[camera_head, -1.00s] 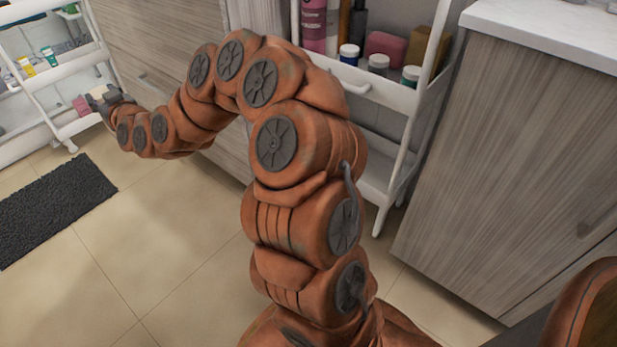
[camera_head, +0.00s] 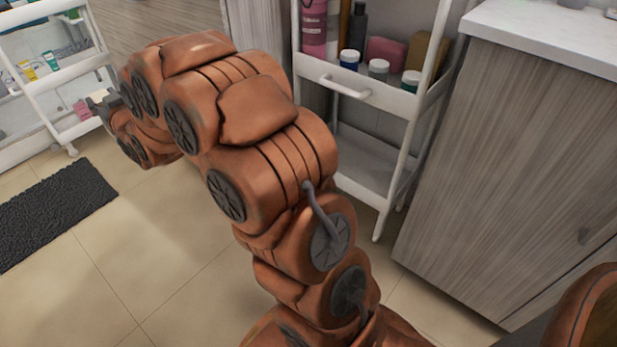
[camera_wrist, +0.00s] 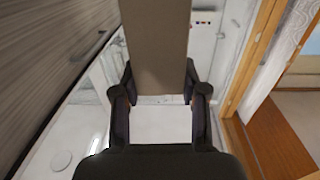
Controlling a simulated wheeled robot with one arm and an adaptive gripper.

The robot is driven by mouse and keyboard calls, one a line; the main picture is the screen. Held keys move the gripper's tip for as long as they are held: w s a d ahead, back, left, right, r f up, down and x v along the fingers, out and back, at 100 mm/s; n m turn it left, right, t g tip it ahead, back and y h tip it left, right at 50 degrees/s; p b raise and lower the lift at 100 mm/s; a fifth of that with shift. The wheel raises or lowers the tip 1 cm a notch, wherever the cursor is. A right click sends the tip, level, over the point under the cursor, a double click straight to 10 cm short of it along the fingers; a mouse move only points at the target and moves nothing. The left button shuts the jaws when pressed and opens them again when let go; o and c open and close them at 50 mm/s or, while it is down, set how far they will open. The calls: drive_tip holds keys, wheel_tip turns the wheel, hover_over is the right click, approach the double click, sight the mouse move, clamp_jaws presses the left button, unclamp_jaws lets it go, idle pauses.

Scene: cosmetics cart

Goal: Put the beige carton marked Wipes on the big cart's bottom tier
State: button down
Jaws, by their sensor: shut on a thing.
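A plain beige-brown carton (camera_wrist: 155,40) is between the two dark fingers of my gripper (camera_wrist: 159,88) in the wrist view. My gripper is shut on it; no marking shows on the face in view. In the head view my gripper (camera_head: 108,103) is small at the far left, with a pale bit of the carton (camera_head: 98,95) at its tip. It is in front of the wide white cart (camera_head: 36,88) at the left, near the height of its lower tiers. From here I cannot tell whether the carton touches the cart.
A pink item (camera_head: 82,110) sits on the left cart's lowest tier. A narrow white cart (camera_head: 345,88) with bottles, jars and boxes stands behind my arm; its low tier looks empty. A wood-grain cabinet (camera_head: 500,150) is at right, and a dark mat (camera_head: 55,210) lies on the floor.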

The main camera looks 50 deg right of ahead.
drive_tip(key=s+d+f+m+g+h, duration=0.5)
drive_tip(key=s+d, duration=0.5)
drive_tip(key=d, duration=0.8)
drive_tip(key=s+d+f+m+g+h, duration=0.6)
drive_tip(key=s+d+f+m+g, duration=0.3)
drive_tip(key=d, duration=1)
drive_tip(key=s+d+f+m+g+h, duration=0.6)
drive_tip(key=s+d+f+m+g, duration=0.2)
drive_tip(key=d, duration=1.1)
drive_tip(key=s+f+g, duration=0.2)
drive_tip(key=s+f, duration=0.1)
drive_tip(key=shift+s+d+f, duration=0.15)
drive_tip(key=shift+s, duration=0.05)
